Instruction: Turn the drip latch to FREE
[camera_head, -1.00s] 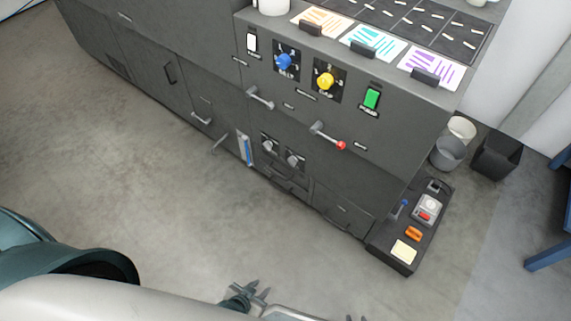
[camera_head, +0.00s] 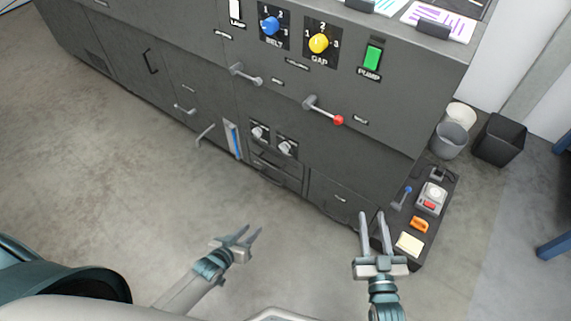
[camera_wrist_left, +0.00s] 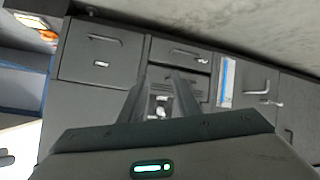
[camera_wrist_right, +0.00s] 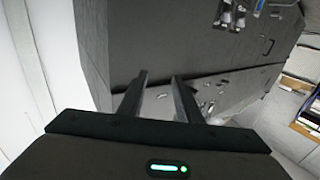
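No label that I can read names the drip latch. The dark machine front (camera_head: 380,155) carries a grey-knobbed lever (camera_head: 246,75) and a red-knobbed lever (camera_head: 324,110). Below them are two small grey turn knobs, the left one (camera_head: 259,133) and the right one (camera_head: 287,148), on dark plates with unreadable marks. My left gripper (camera_head: 252,234) is open and empty, low in front of the machine and apart from it. In the left wrist view the small knobs appear between its fingers (camera_wrist_left: 160,82). My right gripper (camera_head: 371,215) is open and empty, in front of the machine's lower right part.
Above are a blue BELT dial (camera_head: 270,25), a yellow GAP dial (camera_head: 318,43) and a green PUMP switch (camera_head: 372,57). A low dark tray (camera_head: 395,215) with small items stands at the right, near bins (camera_head: 450,140). Handles project at the left. The floor (camera_head: 110,180) is clear.

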